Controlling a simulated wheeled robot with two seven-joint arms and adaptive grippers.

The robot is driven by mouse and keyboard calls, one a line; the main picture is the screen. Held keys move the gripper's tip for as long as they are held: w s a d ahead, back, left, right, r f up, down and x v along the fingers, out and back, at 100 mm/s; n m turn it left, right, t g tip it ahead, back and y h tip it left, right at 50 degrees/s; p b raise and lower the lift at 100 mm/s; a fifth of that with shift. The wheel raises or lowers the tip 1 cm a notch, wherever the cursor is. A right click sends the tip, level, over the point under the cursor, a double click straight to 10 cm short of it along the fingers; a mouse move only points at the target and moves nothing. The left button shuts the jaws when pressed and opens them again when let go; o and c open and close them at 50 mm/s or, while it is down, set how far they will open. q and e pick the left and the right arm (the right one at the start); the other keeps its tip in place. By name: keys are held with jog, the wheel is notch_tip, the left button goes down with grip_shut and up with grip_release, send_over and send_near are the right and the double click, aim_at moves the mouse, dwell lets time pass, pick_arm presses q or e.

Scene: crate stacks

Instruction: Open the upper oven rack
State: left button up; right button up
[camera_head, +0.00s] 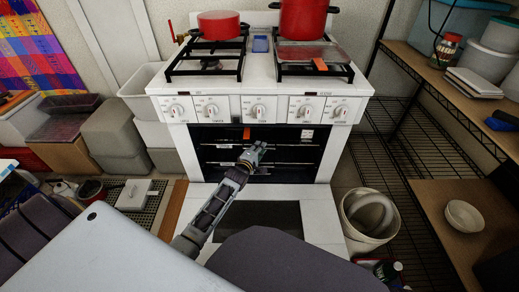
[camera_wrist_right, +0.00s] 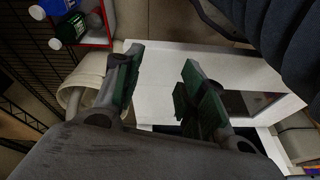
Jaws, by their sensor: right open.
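A white oven (camera_head: 258,86) stands ahead with its door (camera_head: 317,208) folded down flat. Inside the dark cavity, the upper rack (camera_head: 292,146) shows as thin horizontal bars, with a lower rack (camera_head: 293,164) beneath it. Both look pushed in. My left gripper (camera_head: 257,151) is at the oven opening, by the middle of the upper rack's front. Its fingers are too small to tell whether they are open or touch the bar. My right gripper (camera_wrist_right: 162,58) is open and empty in the right wrist view, with the white door behind it.
Red pots (camera_head: 219,26) stand on the stove top. A white bucket (camera_head: 368,222) is right of the door; it also shows in the right wrist view (camera_wrist_right: 88,75). Wooden shelving (camera_head: 450,205) stands on the right, and storage bins (camera_head: 112,130) on the left.

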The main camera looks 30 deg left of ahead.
pick_arm(q)
jog(key=shift+f, duration=0.1)
grip_shut()
pick_arm(e)
jog(key=shift+w+r, duration=0.1)
jog(key=shift+w, duration=0.1)
pick_arm(q)
jog(key=shift+s+d+f, duration=0.1)
jog(key=shift+s+f, duration=0.05)
jog(key=shift+s, duration=0.05)
